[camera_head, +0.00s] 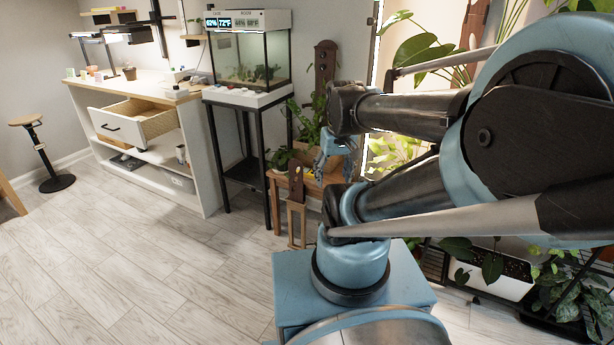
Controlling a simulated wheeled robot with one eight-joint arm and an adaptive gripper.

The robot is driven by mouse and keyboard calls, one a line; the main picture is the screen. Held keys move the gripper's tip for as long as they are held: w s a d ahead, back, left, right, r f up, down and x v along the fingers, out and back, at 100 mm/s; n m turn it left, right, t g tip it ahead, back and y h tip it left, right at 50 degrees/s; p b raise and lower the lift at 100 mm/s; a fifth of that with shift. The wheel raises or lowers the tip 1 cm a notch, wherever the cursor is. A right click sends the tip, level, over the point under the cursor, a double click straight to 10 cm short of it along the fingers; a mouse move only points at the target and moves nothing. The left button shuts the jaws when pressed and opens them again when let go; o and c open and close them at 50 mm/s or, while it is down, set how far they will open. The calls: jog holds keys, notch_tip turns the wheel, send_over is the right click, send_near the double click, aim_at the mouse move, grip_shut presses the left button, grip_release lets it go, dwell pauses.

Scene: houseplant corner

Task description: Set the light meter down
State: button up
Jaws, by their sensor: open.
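I cannot make out the light meter in this view. My arm reaches across the right side, and my blue gripper (323,170) hangs down at its far end, small and partly hidden by the arm. It is open, and I see nothing held in it. It is in front of or over a low wooden plant stand (275,205) with leafy plants. The arm covers the right part of that stand, so what lies there is hidden.
A glass terrarium (251,58) stands on a black frame (213,150). Left of it is a white workbench (200,165) with its drawer (128,128) pulled out. A stool (55,182) stands far left. A white planter (500,284) is at right. The floor at front left is clear.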

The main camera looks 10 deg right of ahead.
jog(key=w+r+n+y, duration=0.1)
jog(key=w+r+n, duration=0.25)
jog(key=w, duration=0.95)
jog(key=n+y, duration=0.3)
jog(key=n, duration=0.3)
send_over(307, 173)
jog(key=s+d, duration=0.4)
jog(key=d, duration=0.4)
notch_tip(307, 173, down, 18)
jog(key=shift+h, duration=0.3)
jog(key=x, duration=1.7)
jog(key=shift+w+d+r, duration=0.1)
jog(key=shift+w+d, duration=0.1)
jog(key=shift+w, duration=0.2)
jog(key=shift+c, duration=0.3)
jog(key=c, duration=1)
jog(key=shift+o, duration=0.2)
jog(key=shift+r, duration=0.1)
